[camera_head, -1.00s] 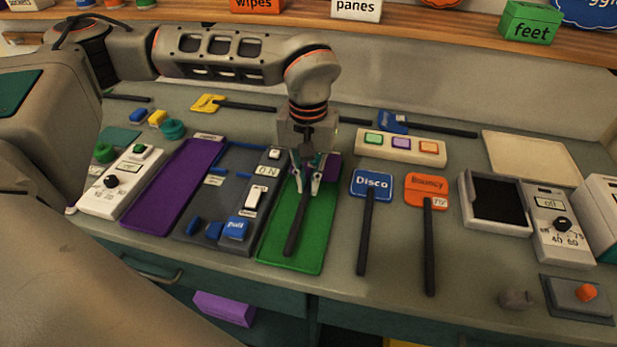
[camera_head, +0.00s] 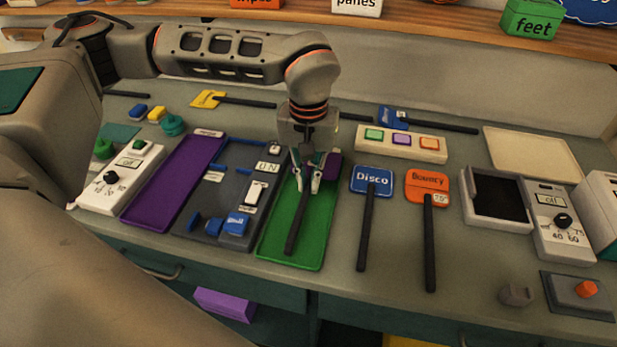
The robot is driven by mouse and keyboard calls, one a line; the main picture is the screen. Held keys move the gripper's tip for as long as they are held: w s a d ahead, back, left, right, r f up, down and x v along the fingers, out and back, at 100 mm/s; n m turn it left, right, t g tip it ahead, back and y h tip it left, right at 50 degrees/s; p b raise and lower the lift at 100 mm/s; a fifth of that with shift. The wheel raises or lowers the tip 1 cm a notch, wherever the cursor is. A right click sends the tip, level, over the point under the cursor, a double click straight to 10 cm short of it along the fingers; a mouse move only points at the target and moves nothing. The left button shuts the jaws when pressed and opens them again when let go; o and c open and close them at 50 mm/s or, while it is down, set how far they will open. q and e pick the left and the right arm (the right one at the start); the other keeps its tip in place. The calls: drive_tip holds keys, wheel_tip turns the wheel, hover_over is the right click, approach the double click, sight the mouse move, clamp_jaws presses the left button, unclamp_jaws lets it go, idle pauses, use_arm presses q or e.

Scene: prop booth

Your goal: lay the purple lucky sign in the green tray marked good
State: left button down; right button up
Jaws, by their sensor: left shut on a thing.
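The purple lucky sign (camera_head: 332,166) is at the far end of the green tray (camera_head: 316,232), its head partly hidden behind my left gripper. Its dark handle (camera_head: 297,227) runs toward the front, over the tray's floor. My left gripper (camera_head: 307,187) points down over the tray's far part and is shut on the sign near the top of the handle. I cannot tell whether the sign touches the tray floor. The tray's marking is hidden. My right gripper is not in view.
A dark control panel (camera_head: 216,241) and a purple tray (camera_head: 172,190) lie left of the green tray. The blue Disco sign (camera_head: 372,181) and orange Bouncy sign (camera_head: 427,187) lie to its right. A box with three coloured buttons (camera_head: 401,143) stands behind.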

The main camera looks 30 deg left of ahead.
use_arm(q)
drive_tip(key=shift+f, duration=0.65)
idle(1.1)
drive_tip(key=shift+f, duration=0.1)
idle(1.0)
drive_tip(key=c, duration=2)
unclamp_jaws()
drive_tip(key=shift+o, duration=0.6)
